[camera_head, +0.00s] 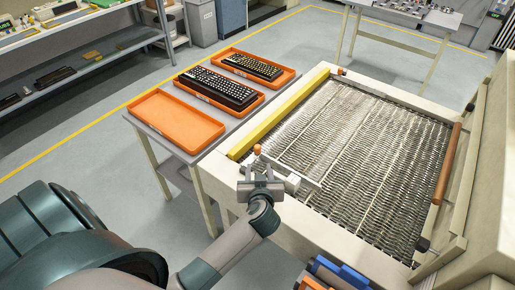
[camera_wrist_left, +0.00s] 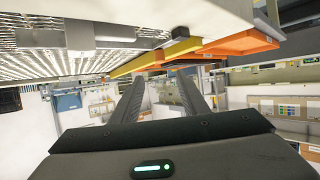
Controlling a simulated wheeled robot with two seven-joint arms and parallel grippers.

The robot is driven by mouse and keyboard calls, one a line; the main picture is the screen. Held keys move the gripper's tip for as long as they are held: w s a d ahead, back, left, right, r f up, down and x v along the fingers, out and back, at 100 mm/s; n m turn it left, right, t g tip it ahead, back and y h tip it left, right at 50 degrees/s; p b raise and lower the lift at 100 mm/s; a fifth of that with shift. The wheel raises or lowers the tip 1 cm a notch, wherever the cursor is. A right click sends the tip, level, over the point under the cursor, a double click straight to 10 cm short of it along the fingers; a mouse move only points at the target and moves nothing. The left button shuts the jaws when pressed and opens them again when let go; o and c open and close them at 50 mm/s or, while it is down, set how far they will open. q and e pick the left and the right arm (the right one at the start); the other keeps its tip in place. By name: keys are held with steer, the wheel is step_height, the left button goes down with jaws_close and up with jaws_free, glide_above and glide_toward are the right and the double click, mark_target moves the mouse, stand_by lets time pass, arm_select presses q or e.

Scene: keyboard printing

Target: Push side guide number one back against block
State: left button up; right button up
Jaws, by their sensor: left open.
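My left gripper (camera_head: 261,180) is at the near left corner of the machine bed, open, with nothing between its fingers. In the wrist view its two dark fingers (camera_wrist_left: 161,97) are spread apart below the bed's edge. A pale metal bar with a small block (camera_head: 292,184) lies at the bed's near edge, just right of the gripper; it also shows as a grey block in the wrist view (camera_wrist_left: 79,36). A yellow bar (camera_head: 285,108) runs along the bed's left side. I cannot tell which part is side guide number one, or whether the gripper touches the bar.
The metal mesh bed (camera_head: 365,145) has an orange-brown rod (camera_head: 447,163) on its right. Left of the machine, a grey table holds an empty orange tray (camera_head: 176,120) and two trays with keyboards (camera_head: 217,86). A shelf stands at the far left.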

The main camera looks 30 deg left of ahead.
mark_target(258, 149)
arm_select(q)
steer(key=shift+w, duration=0.1)
steer(key=p+x, duration=0.1)
steer(key=x, duration=1.6)
steer(key=shift+w+a, duration=0.1)
steer(key=shift+a, duration=0.1)
jaws_close()
